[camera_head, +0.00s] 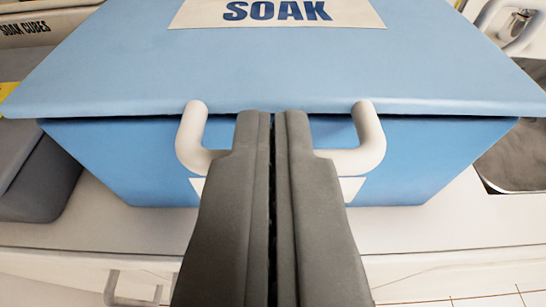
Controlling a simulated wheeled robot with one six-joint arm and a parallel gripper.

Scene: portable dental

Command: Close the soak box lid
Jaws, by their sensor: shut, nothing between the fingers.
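The soak box (105,150) is a blue box on a pale counter. Its lighter blue lid (270,75) lies over the top, with a white "SOAK" label (277,12). The lid looks flat on the box, with a dark shadow line under its front edge; I cannot tell whether it is fully seated. A white handle (370,145) sticks out at the front of the lid. My gripper (272,118) is shut and empty. Its fingers reach to the lid's front edge, in front of the handle's middle, which they hide. I cannot tell whether they touch it.
The pale counter (440,222) runs under the box, with bare room in front. A grey object (35,170) stands at the left, near a "SOAK CUBES" label (25,28). A metal basin (515,160) is at the right. A drawer handle (130,290) shows below the counter.

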